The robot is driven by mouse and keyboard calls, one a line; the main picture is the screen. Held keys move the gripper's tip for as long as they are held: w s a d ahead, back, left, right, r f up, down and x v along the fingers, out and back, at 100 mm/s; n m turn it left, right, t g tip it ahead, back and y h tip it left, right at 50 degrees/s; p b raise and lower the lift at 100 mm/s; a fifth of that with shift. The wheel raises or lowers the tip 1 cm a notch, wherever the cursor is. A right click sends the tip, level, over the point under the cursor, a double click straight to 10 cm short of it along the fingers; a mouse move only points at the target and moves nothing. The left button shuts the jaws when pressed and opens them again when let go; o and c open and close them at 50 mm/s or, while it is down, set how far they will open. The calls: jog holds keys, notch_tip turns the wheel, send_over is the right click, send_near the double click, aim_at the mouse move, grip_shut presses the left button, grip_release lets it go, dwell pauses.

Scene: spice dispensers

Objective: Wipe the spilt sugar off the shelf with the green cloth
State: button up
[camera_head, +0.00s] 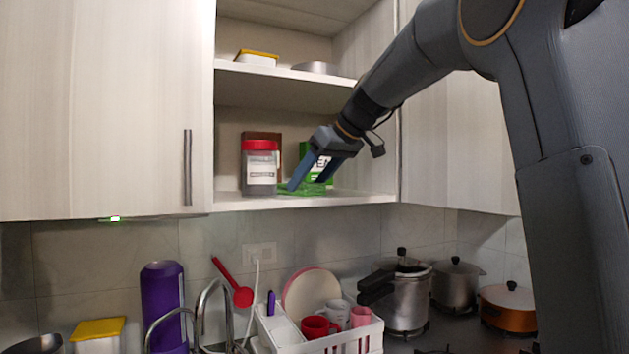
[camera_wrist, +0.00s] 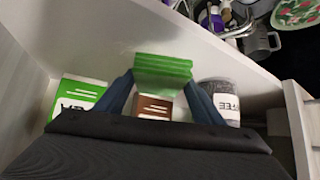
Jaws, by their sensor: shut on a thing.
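My gripper (camera_head: 296,184) reaches into the open cabinet from the right, low over the lower shelf (camera_head: 350,198). It is shut on the green cloth (camera_head: 288,190), which lies at the level of the shelf surface. In the wrist view the folded cloth (camera_wrist: 162,70) sits between my two blue fingers (camera_wrist: 160,88). I cannot make out any spilt sugar on the pale shelf (camera_wrist: 90,45); the cloth and fingers hide part of it.
A red-lidded jar (camera_head: 260,168) stands left of the cloth. A green-and-white box (camera_head: 318,160) stands close behind my gripper. A brown box (camera_wrist: 155,107) is at the back. The upper shelf (camera_head: 290,72) is overhead. A dish rack (camera_head: 330,340) and pots (camera_head: 400,290) are below.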

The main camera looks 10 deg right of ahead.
jog(key=shift+w+d+f, duration=0.15)
jog(key=shift+d, duration=0.6)
jog(key=shift+w+d+f, duration=0.1)
jog(key=shift+d, duration=0.65)
jog(key=shift+w+d, duration=0.15)
jog(key=shift+d, duration=0.6)
jog(key=shift+w+d, duration=0.15)
jog(key=shift+d, duration=0.6)
jog(key=shift+s, duration=0.1)
jog(key=shift+s+d, duration=0.1)
jog(key=shift+s, duration=0.15)
jog(key=shift+s+d+r+b, duration=0.15)
jog(key=shift+s+b, duration=0.65)
jog(key=shift+s, duration=0.35)
jog(key=shift+s, duration=0.15)
